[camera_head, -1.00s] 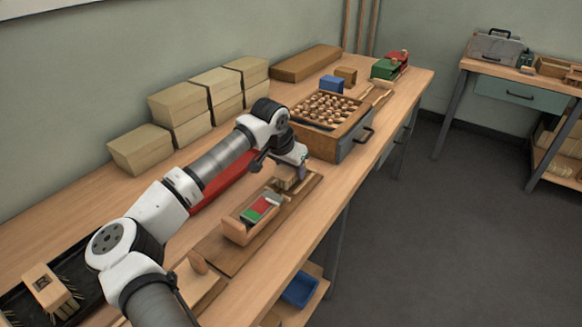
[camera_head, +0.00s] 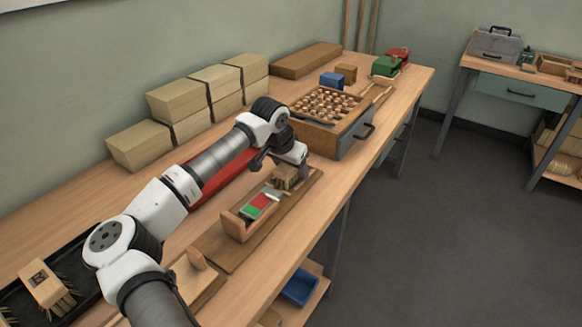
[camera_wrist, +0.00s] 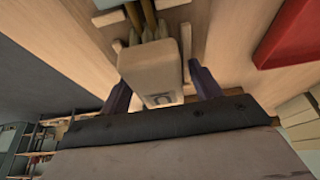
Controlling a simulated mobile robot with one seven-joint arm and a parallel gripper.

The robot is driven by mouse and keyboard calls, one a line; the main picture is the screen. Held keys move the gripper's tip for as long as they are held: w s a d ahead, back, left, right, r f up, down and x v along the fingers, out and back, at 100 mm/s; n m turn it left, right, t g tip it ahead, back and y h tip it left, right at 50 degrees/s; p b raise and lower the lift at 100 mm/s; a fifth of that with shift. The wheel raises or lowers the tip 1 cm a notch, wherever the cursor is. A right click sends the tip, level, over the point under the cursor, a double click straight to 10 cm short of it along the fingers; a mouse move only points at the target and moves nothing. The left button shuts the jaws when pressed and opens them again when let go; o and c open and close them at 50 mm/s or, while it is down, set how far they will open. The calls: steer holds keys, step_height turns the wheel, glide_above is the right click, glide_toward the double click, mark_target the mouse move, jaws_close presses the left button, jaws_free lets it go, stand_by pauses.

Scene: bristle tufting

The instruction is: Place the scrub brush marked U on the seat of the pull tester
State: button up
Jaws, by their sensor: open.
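The scrub brush marked U (camera_wrist: 152,72) is a pale wooden block with bristle tufts, seen close in the wrist view with the U on its near face. It is between small wooden posts at the far end of the pull tester (camera_head: 236,226); in the head view the brush (camera_head: 284,181) shows below my wrist. The tester is a wooden stand with a red and green gauge (camera_head: 259,204). My gripper (camera_wrist: 160,78) is open, its purple fingers on either side of the block with gaps visible. The seat under the brush is mostly hidden.
Another marked brush (camera_head: 42,285) sits on a black tray at the left. A red item (camera_head: 225,180) lies behind my arm. A box of round wooden pieces (camera_head: 330,104) stands beyond the tester. Stacked cartons (camera_head: 178,105) line the wall.

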steer(key=shift+r, duration=0.1)
steer(key=shift+r+p, duration=0.6)
steer(key=shift+p, duration=0.15)
steer(key=b+v, duration=0.1)
steer(key=v, duration=1.1)
steer(key=shift+b, duration=0.3)
